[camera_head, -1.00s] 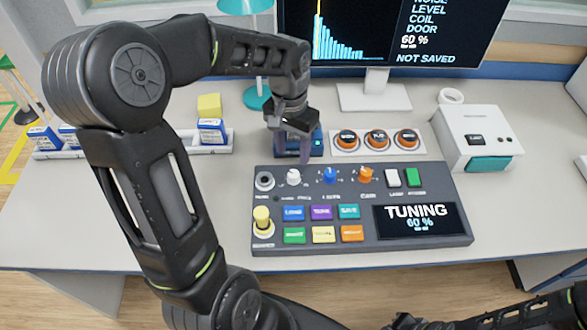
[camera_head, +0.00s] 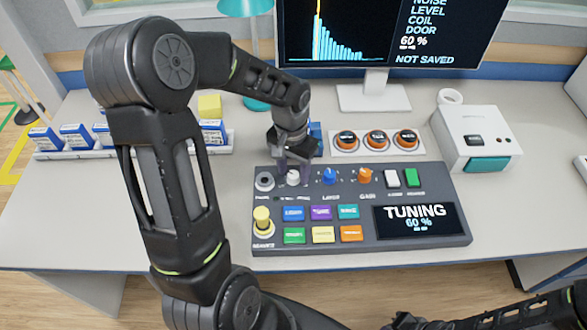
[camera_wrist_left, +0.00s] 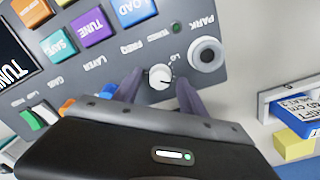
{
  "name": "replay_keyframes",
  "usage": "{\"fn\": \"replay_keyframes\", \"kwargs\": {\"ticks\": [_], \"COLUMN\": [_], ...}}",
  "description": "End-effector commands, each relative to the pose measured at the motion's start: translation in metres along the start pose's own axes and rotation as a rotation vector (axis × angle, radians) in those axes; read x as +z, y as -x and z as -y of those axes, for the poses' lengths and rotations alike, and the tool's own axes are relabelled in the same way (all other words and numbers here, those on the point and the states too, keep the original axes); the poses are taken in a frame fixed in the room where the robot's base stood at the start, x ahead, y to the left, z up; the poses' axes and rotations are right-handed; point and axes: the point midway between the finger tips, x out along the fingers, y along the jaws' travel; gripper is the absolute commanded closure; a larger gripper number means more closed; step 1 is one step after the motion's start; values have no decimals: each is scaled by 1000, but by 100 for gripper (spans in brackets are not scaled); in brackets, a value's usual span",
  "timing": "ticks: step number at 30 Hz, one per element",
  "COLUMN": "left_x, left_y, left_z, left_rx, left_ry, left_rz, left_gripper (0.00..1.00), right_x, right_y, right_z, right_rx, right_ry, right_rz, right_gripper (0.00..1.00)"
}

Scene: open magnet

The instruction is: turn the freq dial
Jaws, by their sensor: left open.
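The freq dial is the white knob (camera_head: 293,177) at the upper left of the dark grey console (camera_head: 460,220). It also shows in the left wrist view (camera_wrist_left: 160,76), a white round knob with a dark pointer line, near the printed FREQ label. My left gripper (camera_head: 293,169) is open over the dial. In the left wrist view the two purple-grey fingers (camera_wrist_left: 160,90) stand one on each side of the knob, with a gap visible around it. Whether either finger touches it I cannot tell. My right arm shows only at the bottom right edge; its gripper cannot be made out clearly.
A blue knob (camera_head: 329,176) and an orange knob (camera_head: 365,176) stand to the right of the dial. A round silver-rimmed PARK control (camera_wrist_left: 207,55) is close beside it. Coloured buttons lie below. The console display (camera_head: 415,217) reads TUNING 60 %.

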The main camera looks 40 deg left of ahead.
Motion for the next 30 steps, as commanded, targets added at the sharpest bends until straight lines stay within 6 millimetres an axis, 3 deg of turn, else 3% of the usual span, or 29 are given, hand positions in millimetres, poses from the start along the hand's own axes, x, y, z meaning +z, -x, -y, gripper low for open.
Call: {"fn": "replay_keyframes", "kwargs": {"ticks": [5, 23, 30], "left_x": [0, 0, 0], "left_y": [0, 0, 0], "left_z": [0, 0, 0], "left_rx": [0, 0, 0], "left_ry": [0, 0, 1], "left_rz": [0, 0, 0], "left_gripper": [51, 99, 100], "right_x": [0, 0, 0], "right_y": [0, 0, 0], "right_z": [0, 0, 0], "right_rx": [0, 0, 0], "right_ry": [0, 0, 0], "right_rz": [0, 0, 0], "right_gripper": [100, 100, 100]}}
